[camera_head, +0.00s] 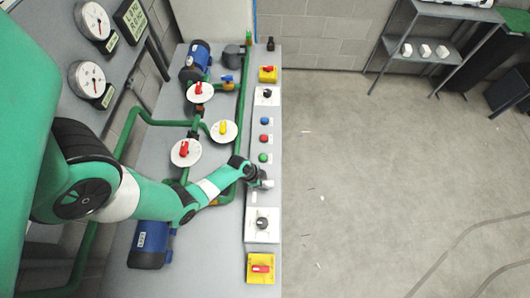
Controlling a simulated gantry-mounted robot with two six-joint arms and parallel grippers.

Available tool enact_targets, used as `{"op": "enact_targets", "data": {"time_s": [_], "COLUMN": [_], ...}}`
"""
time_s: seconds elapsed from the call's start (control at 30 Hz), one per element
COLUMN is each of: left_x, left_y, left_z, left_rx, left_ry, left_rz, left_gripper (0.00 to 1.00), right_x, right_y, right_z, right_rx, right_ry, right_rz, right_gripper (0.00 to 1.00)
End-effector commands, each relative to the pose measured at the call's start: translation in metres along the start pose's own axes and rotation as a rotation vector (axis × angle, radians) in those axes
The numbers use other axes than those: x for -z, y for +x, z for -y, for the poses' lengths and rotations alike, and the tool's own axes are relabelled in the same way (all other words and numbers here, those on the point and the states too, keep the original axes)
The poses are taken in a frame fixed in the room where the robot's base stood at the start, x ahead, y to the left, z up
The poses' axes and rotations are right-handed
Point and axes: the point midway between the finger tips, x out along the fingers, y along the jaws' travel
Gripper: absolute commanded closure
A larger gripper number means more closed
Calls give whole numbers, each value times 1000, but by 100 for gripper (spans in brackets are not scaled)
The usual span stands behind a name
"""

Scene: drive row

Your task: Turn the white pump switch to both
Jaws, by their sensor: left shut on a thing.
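My left gripper (262,184) is at the grey control strip, below the green button. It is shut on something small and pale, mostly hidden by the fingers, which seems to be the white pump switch. Its pointing direction and lettering are too small to read. A white plate with a black knob (262,223) sits just below the gripper, apart from it. Another white plate with a black knob (267,93) is near the strip's top. My right gripper is not in view.
Blue, red and green buttons (263,157) line the strip above the gripper. A yellow box with a red switch (260,270) is at its lower end. Pipes with red and yellow valve handles (223,128) stand to the left. Open floor (400,190) lies to the right.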

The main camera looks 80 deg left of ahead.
Motion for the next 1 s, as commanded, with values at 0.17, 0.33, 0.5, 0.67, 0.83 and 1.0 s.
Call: {"op": "enact_targets", "data": {"time_s": [0.17, 0.33, 0.5, 0.67, 0.83, 1.0], "left_x": [0, 0, -1, -1, -1, -1], "left_y": [-1, 0, 0, 0, 0, 0], "left_z": [1, 1, 1, 1, 1, 1], "left_rx": [-30, -44, -48, -48, -47, -47], "left_ry": [70, 107, 118, 118, 117, 117], "left_rz": [2, 3, 3, 3, 3, 2], "left_gripper": [100, 100, 100, 100, 57, 38], "right_x": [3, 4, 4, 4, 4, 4], "right_y": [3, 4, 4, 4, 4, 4], "right_z": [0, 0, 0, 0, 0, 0], "right_rx": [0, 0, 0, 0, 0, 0], "right_ry": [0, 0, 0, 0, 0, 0], "right_rz": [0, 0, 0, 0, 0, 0], "right_gripper": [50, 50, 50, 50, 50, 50]}}
